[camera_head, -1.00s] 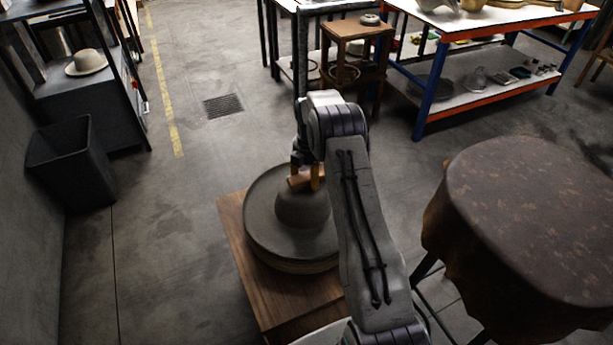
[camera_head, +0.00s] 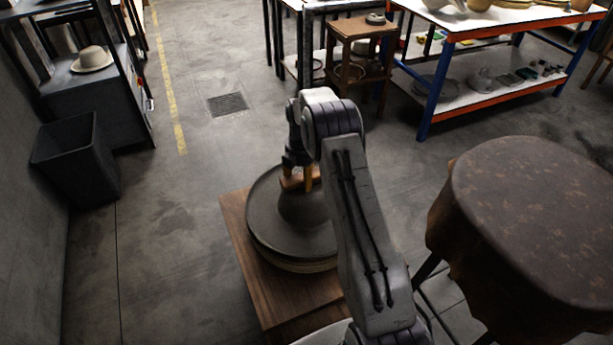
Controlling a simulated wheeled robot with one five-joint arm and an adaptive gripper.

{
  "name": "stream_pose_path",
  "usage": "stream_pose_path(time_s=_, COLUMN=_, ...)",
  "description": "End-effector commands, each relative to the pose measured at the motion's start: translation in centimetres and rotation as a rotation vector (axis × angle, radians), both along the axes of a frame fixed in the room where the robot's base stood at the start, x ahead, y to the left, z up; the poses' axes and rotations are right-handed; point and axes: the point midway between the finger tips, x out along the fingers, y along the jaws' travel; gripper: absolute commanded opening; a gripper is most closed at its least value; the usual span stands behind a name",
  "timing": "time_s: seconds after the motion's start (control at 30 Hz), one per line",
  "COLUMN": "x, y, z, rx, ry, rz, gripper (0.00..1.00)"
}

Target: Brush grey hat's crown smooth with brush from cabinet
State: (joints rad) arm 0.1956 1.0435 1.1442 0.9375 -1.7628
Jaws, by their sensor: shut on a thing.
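The grey hat (camera_head: 268,217) lies brim down on a stack of pale layers on a wooden stand (camera_head: 262,290), in the middle of the head view. Its rounded crown (camera_head: 303,210) rises below my gripper (camera_head: 299,172). My gripper is shut on a brown wooden brush (camera_head: 291,183) and holds it at the top of the crown. The brush seems to touch the crown, but its underside is hidden. My arm covers the right part of the hat and brim.
A round table under a brown cloth (camera_head: 530,225) stands close at the right. A black bin (camera_head: 78,165) and a dark shelf with a pale hat (camera_head: 92,59) are at the left. A blue and orange workbench (camera_head: 452,97) and a wooden stool (camera_head: 358,55) stand behind. The floor left of the stand is clear.

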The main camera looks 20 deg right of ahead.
Motion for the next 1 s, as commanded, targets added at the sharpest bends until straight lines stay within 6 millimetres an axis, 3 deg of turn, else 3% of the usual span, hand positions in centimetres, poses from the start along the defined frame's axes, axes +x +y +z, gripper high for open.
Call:
stream_pose_path(time_s=0.2, x=-0.1, y=1.0, z=-0.2, rx=0.001, ry=0.004, rz=0.001, gripper=0.24)
stream_pose_path(time_s=0.57, x=-0.1, y=1.0, z=-0.2, rx=0.001, ry=0.004, rz=0.0, gripper=0.24)
stream_pose_path(time_s=1.0, x=-0.1, y=-0.7, z=-0.2, rx=0.0, ry=0.003, rz=-0.001, gripper=0.24)
